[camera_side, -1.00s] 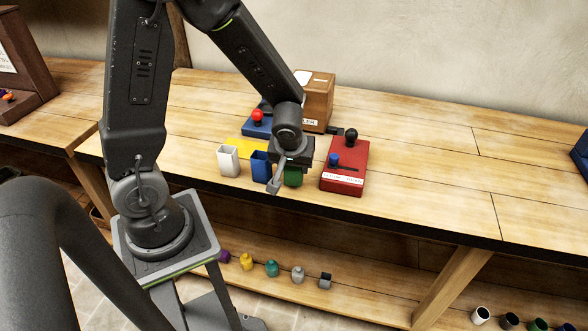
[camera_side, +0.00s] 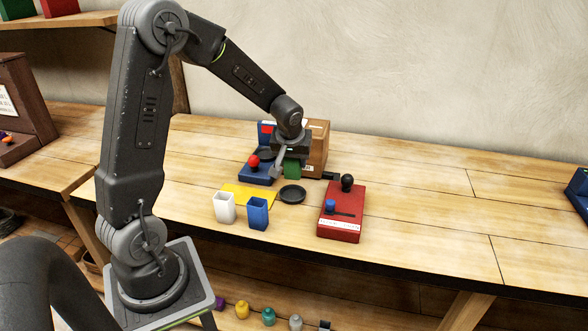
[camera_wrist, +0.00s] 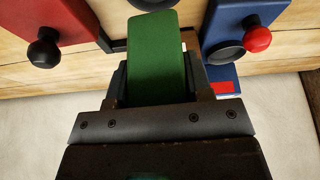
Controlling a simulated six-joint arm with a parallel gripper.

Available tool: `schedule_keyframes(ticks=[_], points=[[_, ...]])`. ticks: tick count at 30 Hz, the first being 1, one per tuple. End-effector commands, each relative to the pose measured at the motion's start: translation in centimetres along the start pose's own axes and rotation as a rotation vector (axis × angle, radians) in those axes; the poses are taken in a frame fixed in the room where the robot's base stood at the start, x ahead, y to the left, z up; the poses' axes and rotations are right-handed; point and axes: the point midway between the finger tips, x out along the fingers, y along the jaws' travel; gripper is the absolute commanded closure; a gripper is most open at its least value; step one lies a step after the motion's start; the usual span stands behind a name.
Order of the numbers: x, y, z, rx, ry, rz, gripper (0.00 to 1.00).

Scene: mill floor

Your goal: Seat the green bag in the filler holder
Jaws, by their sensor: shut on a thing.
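My gripper (camera_side: 291,160) is shut on the green bag (camera_side: 292,171) and points down, in front of the brown box (camera_side: 318,150) at the back of the bench. In the wrist view the green bag (camera_wrist: 157,55) stands out between the two dark fingers. The box carries a label, but I cannot read it here. A blue unit (camera_side: 256,175) with a red knob (camera_side: 253,162) and a dark round plate (camera_side: 266,153) stands just left of the bag. I cannot tell which part is the filler holder, or whether the bag touches anything.
A black round dish (camera_side: 292,194) lies empty in front of the bag. A red box (camera_side: 341,212) with a black knob stands right.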

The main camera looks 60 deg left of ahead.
Motion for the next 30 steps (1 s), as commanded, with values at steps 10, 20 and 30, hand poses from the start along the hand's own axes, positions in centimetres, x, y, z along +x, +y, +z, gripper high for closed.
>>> schedule_keyframes(ticks=[10, 20, 30], points=[[2.7, -0.2, 0.6, 0.002, -0.002, -0.002, 0.79], [5.2, -0.2, 1.6, 0.001, 0.000, -0.001, 0.79], [5.6, -0.2, 1.8, 0.001, 0.001, 0.000, 0.79]])
